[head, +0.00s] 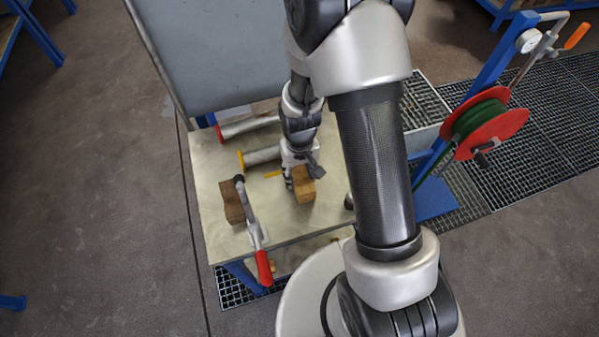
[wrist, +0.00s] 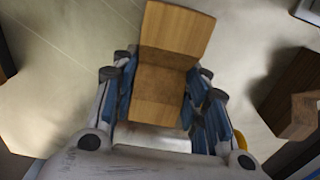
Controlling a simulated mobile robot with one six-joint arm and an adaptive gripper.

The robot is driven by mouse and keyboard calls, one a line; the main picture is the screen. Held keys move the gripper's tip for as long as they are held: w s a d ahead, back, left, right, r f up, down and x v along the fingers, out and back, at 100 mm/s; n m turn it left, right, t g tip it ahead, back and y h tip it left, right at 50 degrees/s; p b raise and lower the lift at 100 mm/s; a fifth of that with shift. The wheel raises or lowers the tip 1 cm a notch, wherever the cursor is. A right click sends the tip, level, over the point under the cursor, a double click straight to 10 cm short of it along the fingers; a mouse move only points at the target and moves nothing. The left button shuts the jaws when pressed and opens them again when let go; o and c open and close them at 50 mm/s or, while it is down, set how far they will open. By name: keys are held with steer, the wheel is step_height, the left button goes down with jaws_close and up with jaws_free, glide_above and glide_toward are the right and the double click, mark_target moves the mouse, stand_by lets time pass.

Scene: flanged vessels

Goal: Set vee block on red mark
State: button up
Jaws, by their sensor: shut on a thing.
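The wooden vee block (wrist: 172,80) is between the fingers of my gripper (wrist: 160,95) in the wrist view, with its two sloped faces meeting in a groove. The fingers press on its left and right sides. In the head view my gripper (head: 291,178) is over the middle of the metal bench top (head: 222,170), with the light wooden block (head: 305,192) at its fingers. I cannot tell whether the block touches the bench top. I see no red mark on the bench; my arm and the block may hide it.
A second, darker wooden block (head: 233,203) stands at the left, beside a lever with a red handle (head: 264,267). Two grey cylinders, one red-ended (head: 220,134) and one yellow-ended (head: 241,160), lie behind. A grey panel (head: 215,50) rises at the back. A red hose reel (head: 490,122) stands right.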

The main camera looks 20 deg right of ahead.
steer(key=shift+f, duration=0.35)
steer(key=o, duration=1.2)
step_height(320, 180, up, 12)
steer(key=shift+r, duration=0.1)
step_height(320, 180, up, 14)
steer(key=t, duration=0.2)
glide_above(300, 174)
steer(key=s, duration=0.7)
steer(key=s+r+t, duration=0.1)
steer(key=s+r, duration=0.1)
steer(key=s, duration=0.1)
steer(key=s+r, duration=0.1)
steer(key=s, duration=0.2)
steer(key=s+r+t, duration=0.1)
steer(key=s+r, duration=0.1)
steer(key=s, duration=0.1)
steer(key=shift+s+r+t, duration=0.1)
steer(key=shift+r+t, duration=0.2)
